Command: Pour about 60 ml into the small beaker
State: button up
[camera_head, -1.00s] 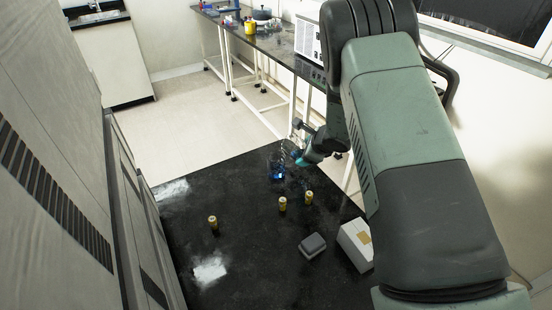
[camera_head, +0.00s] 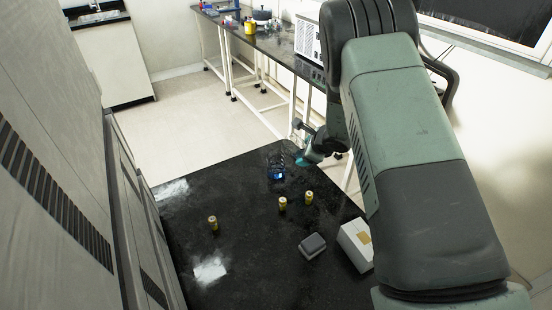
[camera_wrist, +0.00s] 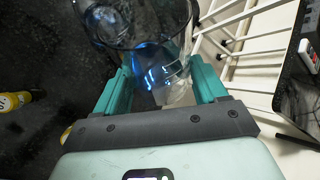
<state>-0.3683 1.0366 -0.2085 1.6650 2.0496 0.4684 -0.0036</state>
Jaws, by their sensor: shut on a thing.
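My gripper (camera_wrist: 161,88) has teal fingers shut on a clear glass vessel (camera_wrist: 172,72), which shows between them in the wrist view. Blue liquid shows through the glass, and a wide clear rim (camera_wrist: 135,46) fills the top of that view. I cannot tell whether rim and held glass are one vessel or two overlapping. In the head view a glass with blue liquid (camera_head: 277,173) is at the far edge of the black table. My gripper (camera_head: 303,161) is just right of it. Which glass is the small beaker, and its level, I cannot tell.
A grey box (camera_head: 312,245) and a white box (camera_head: 356,244) are at the right. White patches mark the left side.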

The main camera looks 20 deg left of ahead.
dwell(0.7)
jog(key=shift+w+d+r+m+y, duration=0.1)
jog(key=shift+d+m+y, duration=0.2)
jog(key=shift+y, duration=0.2)
jog(key=shift+d+y, duration=0.1)
jog(key=shift+y, duration=0.2)
jog(key=f, duration=0.1)
jog(key=d+f+y, duration=0.1)
jog(key=shift+w+f+m+g, duration=0.2)
jog(key=shift+f+m+g, duration=0.1)
jog(key=shift+g, duration=0.1)
jog(key=f+y, duration=0.1)
jog(key=d+m+y, duration=0.1)
jog(key=shift+w+d+f+y+b, duration=0.2)
jog(key=shift+w+f+y+b, duration=0.1)
jog(key=shift+f+b, duration=0.1)
jog(key=shift+w+d+f+m+g+y, duration=0.15)
jog(key=shift+d+f+m+y, duration=0.15)
jog(key=shift+y, duration=0.35)
jog(key=shift+w+d+f+m+g+y, duration=0.15)
jog(key=shift+f+m+y, duration=0.15)
jog(key=shift+y, duration=0.35)
jog(key=shift+s, duration=0.1)
jog(key=shift+r, duration=0.1)
